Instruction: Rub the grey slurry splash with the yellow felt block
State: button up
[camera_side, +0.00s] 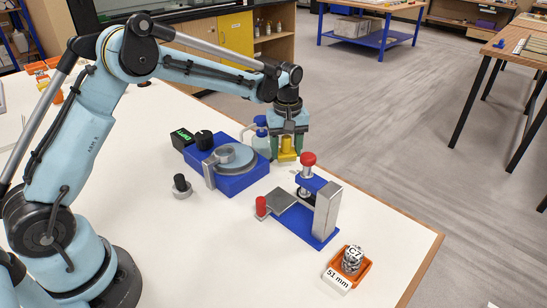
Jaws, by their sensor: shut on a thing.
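My gripper (288,148) points down over the white table, at the right of a blue grinding machine. Its jaws are shut on the yellow felt block (286,155). The block is at or just above the tabletop; I cannot tell whether it touches. I cannot make out the grey slurry splash; the block, gripper or machines may hide it.
The blue grinder (238,184) with a grey disc (237,157) is left of the gripper, beside a blue-topped bottle (260,142). A blue press (322,233) with a red knob stands in front. An orange tray (366,268) is near the front-right edge.

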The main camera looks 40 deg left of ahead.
aim_at(287, 137)
jog(key=shift+r, duration=2.55)
jog(key=shift+f, duration=0.25)
jog(key=shift+f, duration=3.15)
jog(key=shift+d+f, duration=0.45)
jog(key=shift+f, duration=0.2)
jog(key=shift+c, duration=0.8)
jog(key=shift+d+f, duration=0.1)
jog(key=shift+d, duration=2.9)
jog(key=shift+a, duration=3.45)
jog(key=shift+r, duration=4.1)
